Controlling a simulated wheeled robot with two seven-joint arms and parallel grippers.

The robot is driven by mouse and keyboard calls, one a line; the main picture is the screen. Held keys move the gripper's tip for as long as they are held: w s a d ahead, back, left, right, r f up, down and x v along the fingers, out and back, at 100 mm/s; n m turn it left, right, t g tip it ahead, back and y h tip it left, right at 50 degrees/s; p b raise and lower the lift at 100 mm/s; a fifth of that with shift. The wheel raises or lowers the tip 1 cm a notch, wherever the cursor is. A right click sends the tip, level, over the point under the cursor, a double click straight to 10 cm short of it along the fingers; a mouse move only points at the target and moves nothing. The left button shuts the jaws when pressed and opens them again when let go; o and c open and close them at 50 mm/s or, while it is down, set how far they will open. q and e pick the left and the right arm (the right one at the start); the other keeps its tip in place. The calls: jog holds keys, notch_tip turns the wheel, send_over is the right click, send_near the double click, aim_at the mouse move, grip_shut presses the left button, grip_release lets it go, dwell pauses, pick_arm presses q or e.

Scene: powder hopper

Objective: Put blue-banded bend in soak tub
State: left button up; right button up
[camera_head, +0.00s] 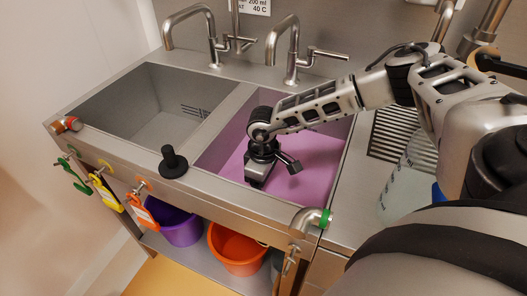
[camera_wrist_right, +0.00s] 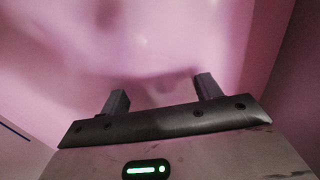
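The right basin of the sink holds pink-purple liquid (camera_head: 320,155) and appears to be the soak tub. My right arm reaches into this basin from the right. My right gripper (camera_head: 274,172) points down, at or just above the liquid. In the right wrist view its two fingers (camera_wrist_right: 160,95) stand well apart, with only pink liquid seen between and beyond them. No blue-banded bend can be made out in either view; whether one lies under the liquid cannot be told. My left gripper is not in view.
An empty basin (camera_head: 118,100) lies left. A black knob-like piece (camera_head: 173,162) stands on the front rim. An orange-banded bend (camera_head: 68,124) and green-banded bend (camera_head: 310,220) sit at the front edge. Two taps rise behind. Purple (camera_head: 178,228) and orange (camera_head: 236,250) buckets stand below.

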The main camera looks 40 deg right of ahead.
jog(key=shift+o, duration=0.9)
jog(key=shift+r, duration=0.15)
notch_tip(320, 180, up, 12)
notch_tip(320, 180, down, 12)
jog(key=shift+f, duration=0.1)
notch_tip(320, 180, up, 3)
jog(key=shift+r, duration=0.45)
